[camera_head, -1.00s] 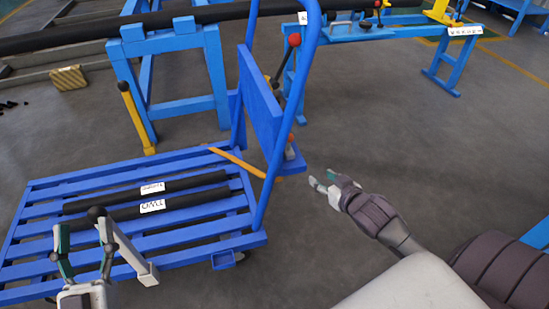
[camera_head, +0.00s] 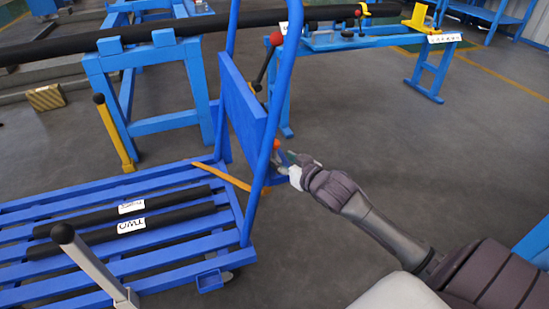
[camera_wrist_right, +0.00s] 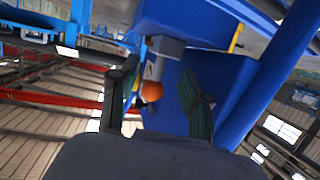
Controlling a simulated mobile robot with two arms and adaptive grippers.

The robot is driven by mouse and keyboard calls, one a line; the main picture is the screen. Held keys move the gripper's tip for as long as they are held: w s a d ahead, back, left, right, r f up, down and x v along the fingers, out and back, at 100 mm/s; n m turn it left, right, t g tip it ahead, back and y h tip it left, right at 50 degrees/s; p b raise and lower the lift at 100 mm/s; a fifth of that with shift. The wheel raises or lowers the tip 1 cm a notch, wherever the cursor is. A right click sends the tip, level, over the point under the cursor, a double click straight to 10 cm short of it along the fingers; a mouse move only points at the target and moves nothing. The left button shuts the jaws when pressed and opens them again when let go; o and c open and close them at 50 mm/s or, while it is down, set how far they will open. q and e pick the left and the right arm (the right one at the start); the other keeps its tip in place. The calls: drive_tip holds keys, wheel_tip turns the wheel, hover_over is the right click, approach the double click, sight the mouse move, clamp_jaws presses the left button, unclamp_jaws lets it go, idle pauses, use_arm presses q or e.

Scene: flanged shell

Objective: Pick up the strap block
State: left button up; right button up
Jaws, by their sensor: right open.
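My right gripper (camera_head: 287,166) is open beside the blue upright panel of the cart. In the right wrist view a grey piece (camera_wrist_right: 165,52) with an orange ball end (camera_wrist_right: 152,91) shows between the spread fingers (camera_wrist_right: 158,74). Neither finger is clearly touching it. In the head view the orange ball (camera_head: 275,145) shows just above the fingertips, and the grey part is mostly hidden. I cannot tell for sure that this piece is the strap block. My left gripper is out of view.
The blue slatted cart (camera_head: 180,263) carries black bars (camera_head: 150,222) with white labels and an orange strap (camera_head: 222,176). Its tubular handle (camera_head: 262,160) stands close to my right gripper. A grey post with a black ball (camera_head: 95,265) rises at the front.

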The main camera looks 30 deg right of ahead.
sight(277, 154)
drive_tip(key=b+x, duration=0.2)
drive_tip(key=x, duration=0.2)
drive_tip(key=shift+w+d+b, duration=0.1)
drive_tip(key=shift+b, duration=0.25)
drive_tip(key=shift+w, duration=0.55)
clamp_jaws()
